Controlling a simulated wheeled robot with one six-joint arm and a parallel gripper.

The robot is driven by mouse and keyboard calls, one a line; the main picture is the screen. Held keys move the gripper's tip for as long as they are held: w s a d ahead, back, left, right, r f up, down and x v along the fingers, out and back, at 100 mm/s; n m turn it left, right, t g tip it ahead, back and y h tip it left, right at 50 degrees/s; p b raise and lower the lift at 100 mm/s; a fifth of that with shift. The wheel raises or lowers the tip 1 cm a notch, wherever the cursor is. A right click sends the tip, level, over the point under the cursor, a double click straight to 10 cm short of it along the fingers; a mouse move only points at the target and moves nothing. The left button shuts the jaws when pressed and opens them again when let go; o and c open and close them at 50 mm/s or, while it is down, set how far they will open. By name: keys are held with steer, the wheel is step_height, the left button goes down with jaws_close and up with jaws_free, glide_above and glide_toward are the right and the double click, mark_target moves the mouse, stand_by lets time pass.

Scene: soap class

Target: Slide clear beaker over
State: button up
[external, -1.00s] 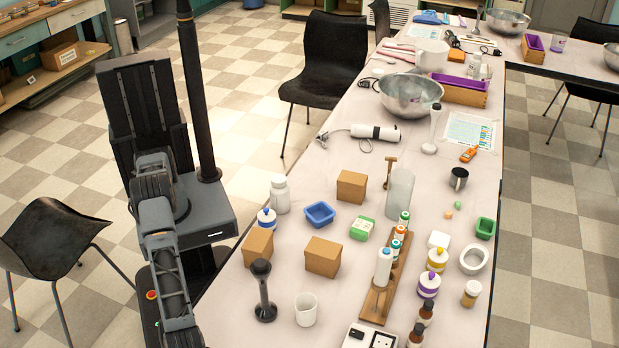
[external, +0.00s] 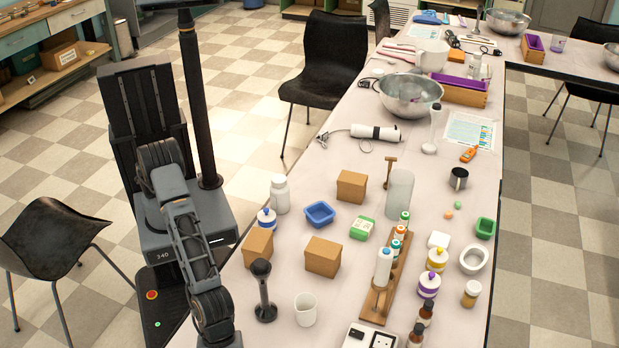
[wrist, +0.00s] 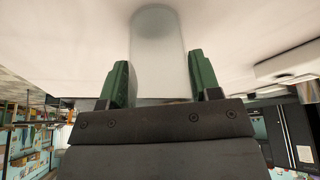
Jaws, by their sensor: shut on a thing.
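In the wrist view, a clear, frosted-looking beaker (wrist: 158,32) stands between the two green fingers of my gripper (wrist: 159,68). The fingers are shut on its sides, one on the left and one on the right. Its far end is against the pale tabletop (wrist: 65,45). In the external view my arm runs down past the bottom edge, so my gripper and the held beaker are not visible there.
In the external view, a small white beaker (external: 305,310), a black stand (external: 263,292) and cardboard boxes (external: 323,257) are near my arm. A tall translucent cylinder (external: 399,195) and a wooden rack (external: 384,293) stand farther right.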

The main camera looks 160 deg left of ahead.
steer(key=shift+s+a+b, duration=2)
steer(key=shift+s+a, duration=1.3)
steer(key=o, duration=1)
steer(key=shift+w+d+r+p+v, duration=0.15)
steer(key=shift+w+v, duration=0.2)
steer(key=shift+v, duration=1.55)
steer(key=shift+w+r+p+v, duration=0.15)
steer(key=shift+w+v, duration=0.2)
steer(key=shift+v, duration=1.6)
steer(key=shift+w+d+r+p+v, duration=0.15)
steer(key=shift+w+v, duration=0.2)
steer(key=shift+v, duration=1.55)
